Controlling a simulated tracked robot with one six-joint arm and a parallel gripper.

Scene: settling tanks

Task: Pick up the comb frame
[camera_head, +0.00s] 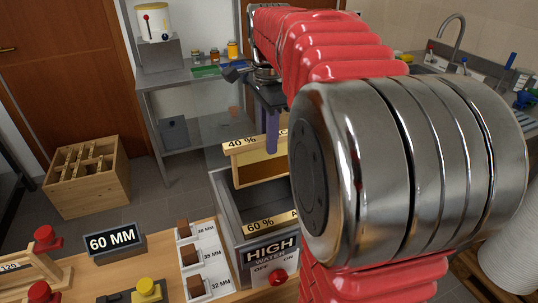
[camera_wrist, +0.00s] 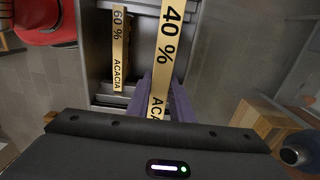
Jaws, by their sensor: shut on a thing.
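The comb frame marked 40 % (camera_head: 243,144) has a pale wooden top bar and a yellowish comb below it. My gripper (camera_head: 271,145), with purple fingers, is shut on its top bar. The frame hangs upright above the grey metal tank (camera_head: 226,205), its lower edge near the opening. In the wrist view, the 40 % bar (camera_wrist: 168,45) runs between the purple fingers (camera_wrist: 160,100). A second frame marked 60 % ACACIA (camera_head: 262,224) sits in the tank; it also shows in the wrist view (camera_wrist: 120,50). My arm hides the right part of the held frame and tank.
A bench holds a 60 MM sign (camera_head: 112,241), small brown blocks on white cards (camera_head: 190,255) and a yellow-knobbed part (camera_head: 148,289). A HIGH sign (camera_head: 271,252) with a red button fronts the tank. A wooden crate (camera_head: 88,180) and metal shelf (camera_head: 190,78) stand behind.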

